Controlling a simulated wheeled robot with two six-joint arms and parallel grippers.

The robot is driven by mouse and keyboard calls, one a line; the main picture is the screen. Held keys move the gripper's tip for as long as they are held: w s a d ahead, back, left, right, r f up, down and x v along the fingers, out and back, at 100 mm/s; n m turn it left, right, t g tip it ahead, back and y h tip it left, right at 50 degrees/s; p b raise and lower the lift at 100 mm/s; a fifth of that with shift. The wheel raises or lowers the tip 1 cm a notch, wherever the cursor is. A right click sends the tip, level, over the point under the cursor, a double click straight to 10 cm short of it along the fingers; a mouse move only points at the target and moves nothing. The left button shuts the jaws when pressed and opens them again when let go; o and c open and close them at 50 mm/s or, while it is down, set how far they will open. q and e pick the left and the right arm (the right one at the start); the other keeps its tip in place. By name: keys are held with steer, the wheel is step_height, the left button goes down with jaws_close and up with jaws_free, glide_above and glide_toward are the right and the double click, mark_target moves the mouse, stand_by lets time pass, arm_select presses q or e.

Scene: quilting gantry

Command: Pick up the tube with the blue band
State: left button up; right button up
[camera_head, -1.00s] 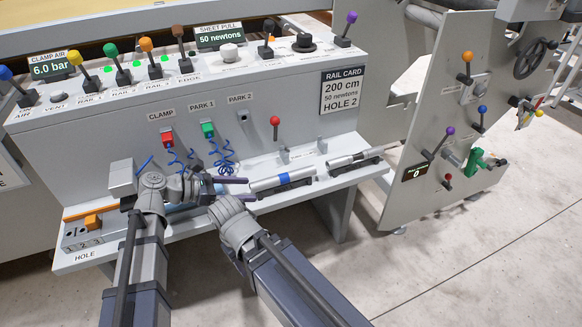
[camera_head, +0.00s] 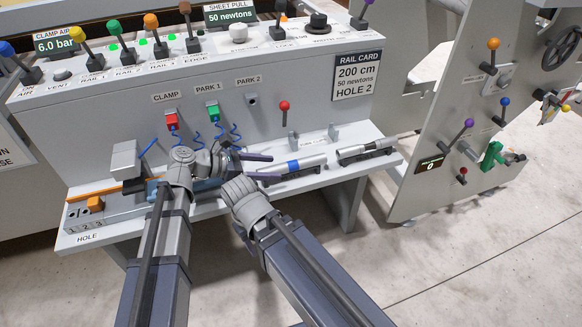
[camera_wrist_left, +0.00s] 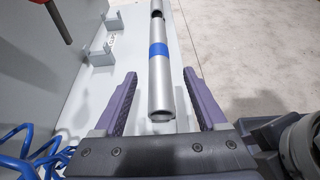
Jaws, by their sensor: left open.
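The tube with the blue band (camera_head: 312,162) is a silver cylinder lying on the ledge of the grey console. In the left wrist view the tube (camera_wrist_left: 160,85) points away from me, its open near end between the finger lines and its blue band just ahead of the fingertips. My left gripper (camera_head: 276,167) is open, with a purple finger to either side of the tube's near end; it also shows in the left wrist view (camera_wrist_left: 160,75). Gaps show on both sides, so nothing is held. My right wrist is close in front of the left hand; its fingers are hidden.
Another silver tube with dark parts (camera_head: 366,150) lies farther right on the ledge. Small upright brackets (camera_head: 333,132) and a red-knobbed lever (camera_head: 284,106) stand behind. Blue coiled cords (camera_wrist_left: 35,150) hang close to the left gripper. A numbered hole block (camera_head: 90,213) is at the left.

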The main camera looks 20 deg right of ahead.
mark_target(292, 166)
arm_select(q)
steer(key=b+x, duration=0.1)
steer(key=x, duration=0.3)
steer(key=shift+w+d, duration=0.1)
steer(key=shift+d, duration=0.05)
steer(key=shift+r, duration=0.1)
jaws_close()
stand_by(0.4)
